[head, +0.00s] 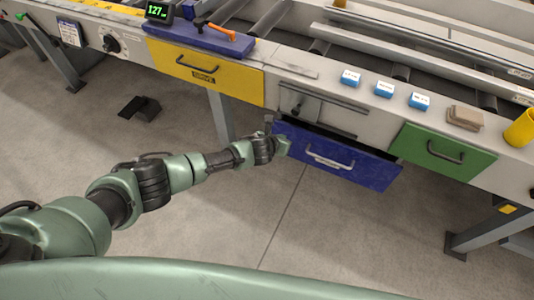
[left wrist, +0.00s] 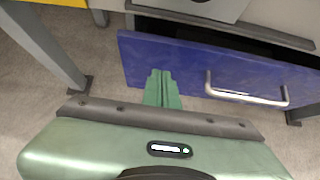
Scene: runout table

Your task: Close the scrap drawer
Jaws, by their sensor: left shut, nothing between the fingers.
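A blue drawer (head: 368,171) under the runout table sticks out, with a dark gap behind the top of its front. I cannot read a label that names it as the scrap drawer. Its metal handle (head: 330,160) is in the middle of the front. In the left wrist view the blue front (left wrist: 175,52) and the handle (left wrist: 245,97) show close up. My left gripper (head: 284,146) is shut and empty, at the left end of the blue front, left of the handle. Its green fingertips (left wrist: 162,78) point at the front; I cannot tell whether they touch. My right gripper is not in view.
A yellow drawer (head: 190,62) on the left and a green drawer (head: 435,150) on the right look closed. Several small blocks and a yellow cup (head: 522,128) stand on the table edge. A black pedal (head: 141,107) lies on the floor. The floor before the blue drawer is clear.

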